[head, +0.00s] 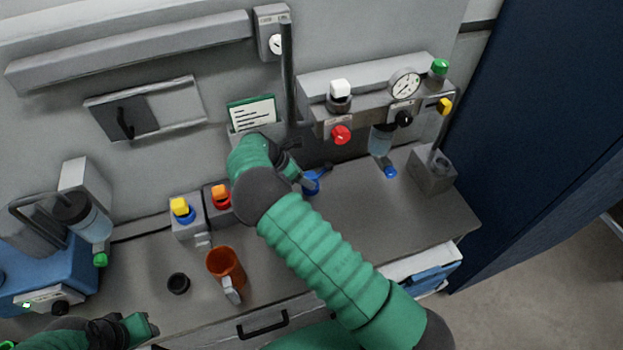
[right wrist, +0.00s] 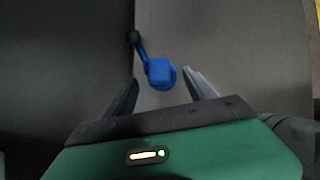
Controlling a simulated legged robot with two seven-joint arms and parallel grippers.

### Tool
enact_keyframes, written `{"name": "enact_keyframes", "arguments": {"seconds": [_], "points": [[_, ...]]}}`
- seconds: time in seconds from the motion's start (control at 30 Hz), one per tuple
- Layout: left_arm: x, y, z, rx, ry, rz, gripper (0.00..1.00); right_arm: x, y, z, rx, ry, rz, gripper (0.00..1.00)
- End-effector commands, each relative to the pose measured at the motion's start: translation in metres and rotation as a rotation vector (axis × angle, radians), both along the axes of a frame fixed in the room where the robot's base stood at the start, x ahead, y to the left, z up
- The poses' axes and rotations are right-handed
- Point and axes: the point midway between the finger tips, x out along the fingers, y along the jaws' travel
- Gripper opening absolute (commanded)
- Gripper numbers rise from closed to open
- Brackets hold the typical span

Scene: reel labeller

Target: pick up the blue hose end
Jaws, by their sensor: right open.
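The blue hose end (head: 312,184) lies at the back of the grey worktop, with a short dark end piece. In the right wrist view the blue hose end (right wrist: 159,72) sits between and just beyond the fingertips of my right gripper (right wrist: 165,88), which is open and empty. In the head view the right gripper (head: 305,178) is beside the blue piece, partly hidden by my own wrist. My left gripper (head: 140,328) is low at the left edge of the worktop, away from the hose end; its fingers are unclear.
An orange mug (head: 226,266) and a small black cup (head: 178,283) stand at the front left. Yellow and orange-red knobs on grey blocks (head: 188,226) are left of my right arm. A gauge panel (head: 375,95) is behind.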

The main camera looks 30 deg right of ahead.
Motion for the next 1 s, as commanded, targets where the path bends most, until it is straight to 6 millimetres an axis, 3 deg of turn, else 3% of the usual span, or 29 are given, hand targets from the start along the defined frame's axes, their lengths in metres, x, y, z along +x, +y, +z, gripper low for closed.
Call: {"name": "enact_keyframes", "arguments": {"seconds": [0.03,0.3,0.53,1.0], "points": [[0.000,0.000,0.004,0.000,0.000,0.000,0.36,-0.001,-0.009,0.002,-0.002,0.000,-0.001,0.64],[0.000,0.000,0.013,0.000,0.000,0.000,0.36,-0.001,-0.032,-0.039,-0.002,0.000,0.002,0.64],[0.000,0.000,0.012,0.000,0.000,0.000,0.36,-0.001,-0.033,-0.042,0.000,-0.001,0.002,0.64],[0.000,0.000,0.012,0.000,0.000,0.000,0.36,-0.001,-0.033,-0.043,0.000,0.000,0.001,0.02]]}}
